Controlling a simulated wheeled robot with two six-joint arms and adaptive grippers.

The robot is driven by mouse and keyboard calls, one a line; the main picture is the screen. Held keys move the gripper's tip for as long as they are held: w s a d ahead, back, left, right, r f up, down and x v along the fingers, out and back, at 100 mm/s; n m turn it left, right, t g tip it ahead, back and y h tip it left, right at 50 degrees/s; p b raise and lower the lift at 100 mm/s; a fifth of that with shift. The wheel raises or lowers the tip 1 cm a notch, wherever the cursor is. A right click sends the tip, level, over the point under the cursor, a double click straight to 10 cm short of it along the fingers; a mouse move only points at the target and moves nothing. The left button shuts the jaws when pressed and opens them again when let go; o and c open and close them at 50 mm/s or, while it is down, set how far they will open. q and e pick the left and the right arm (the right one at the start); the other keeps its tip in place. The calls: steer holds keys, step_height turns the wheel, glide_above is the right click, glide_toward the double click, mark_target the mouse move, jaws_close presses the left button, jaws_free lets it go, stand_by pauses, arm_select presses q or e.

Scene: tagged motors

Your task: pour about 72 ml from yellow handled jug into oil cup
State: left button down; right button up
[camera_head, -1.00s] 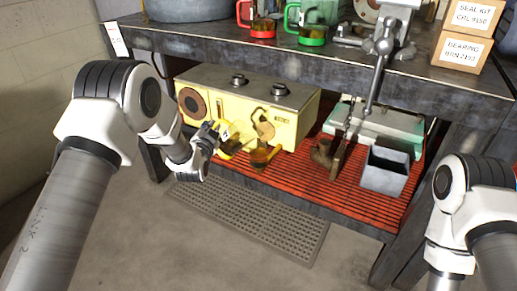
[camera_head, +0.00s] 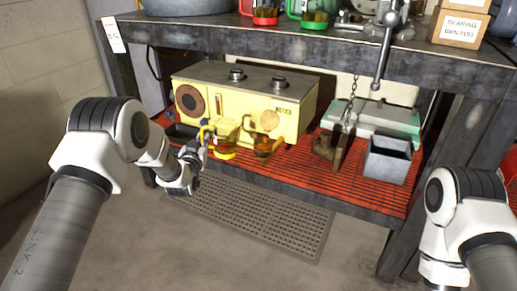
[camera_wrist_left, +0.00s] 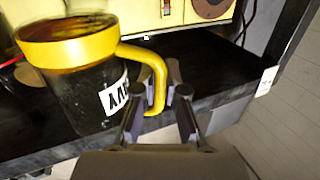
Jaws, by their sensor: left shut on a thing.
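The yellow handled jug (camera_head: 226,152) is clear with a yellow band and dark amber liquid. It stands close to upright at the front of the yellow machine. My left gripper (camera_head: 204,134) is shut on its handle from the left. In the left wrist view the jug (camera_wrist_left: 85,100) is large, and the gripper (camera_wrist_left: 163,88) closes around the yellow handle. The oil cup (camera_head: 263,146) is a small amber vessel just right of the jug, at the machine's front, with a round lid-like disc above it. Its fill level is too small to tell. My right gripper is out of view.
The yellow machine (camera_head: 290,95) backs the lower shelf, with a red slatted mat (camera_head: 300,168) in front. Red (camera_head: 265,14) and green jugs are on the bench above, which overhangs the shelf.

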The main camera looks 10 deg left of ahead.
arm_select(q)
steer(key=shift+a+f+n+b, duration=0.2)
steer(key=shift+f+n+b, duration=0.1)
steer(key=shift+f+n, duration=0.35)
steer(key=shift+r, duration=0.1)
